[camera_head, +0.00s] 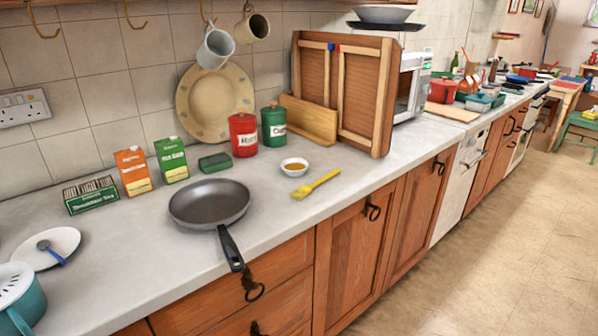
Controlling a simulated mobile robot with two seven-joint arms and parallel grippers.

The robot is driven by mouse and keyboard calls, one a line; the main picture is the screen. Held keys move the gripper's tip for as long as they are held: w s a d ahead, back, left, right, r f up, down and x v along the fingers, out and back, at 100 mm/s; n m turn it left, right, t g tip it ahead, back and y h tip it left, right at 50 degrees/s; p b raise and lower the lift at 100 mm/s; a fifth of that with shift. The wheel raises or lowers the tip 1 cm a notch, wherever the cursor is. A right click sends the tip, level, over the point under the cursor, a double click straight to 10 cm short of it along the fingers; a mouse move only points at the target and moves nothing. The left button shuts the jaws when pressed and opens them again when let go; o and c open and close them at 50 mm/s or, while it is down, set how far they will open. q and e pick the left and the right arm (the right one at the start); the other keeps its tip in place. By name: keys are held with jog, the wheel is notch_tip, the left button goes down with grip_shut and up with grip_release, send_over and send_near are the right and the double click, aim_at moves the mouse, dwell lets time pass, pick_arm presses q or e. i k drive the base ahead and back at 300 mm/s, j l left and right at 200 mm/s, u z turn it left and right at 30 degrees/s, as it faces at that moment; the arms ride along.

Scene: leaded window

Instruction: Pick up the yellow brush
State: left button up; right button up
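The yellow brush (316,185) lies flat on the grey-white countertop (290,215). Its broad head is at the left and its handle points up and to the right. It lies right of the frying pan and just in front of a small white bowl (294,167) with yellowish-brown contents. Nothing covers the brush. Neither of my grippers shows in the head view.
A dark frying pan (208,203) has its handle over the counter's front edge. Red (243,135) and green (273,126) canisters, a wooden board (308,120) and a large wooden frame (366,95) stand behind. The counter right of the brush is clear. Tiled floor (480,255) is open at right.

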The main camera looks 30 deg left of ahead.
aim_at(304, 192)
jog(key=i+l+u, duration=0.55)
jog(key=i+l, duration=0.2)
jog(key=i, duration=0.05)
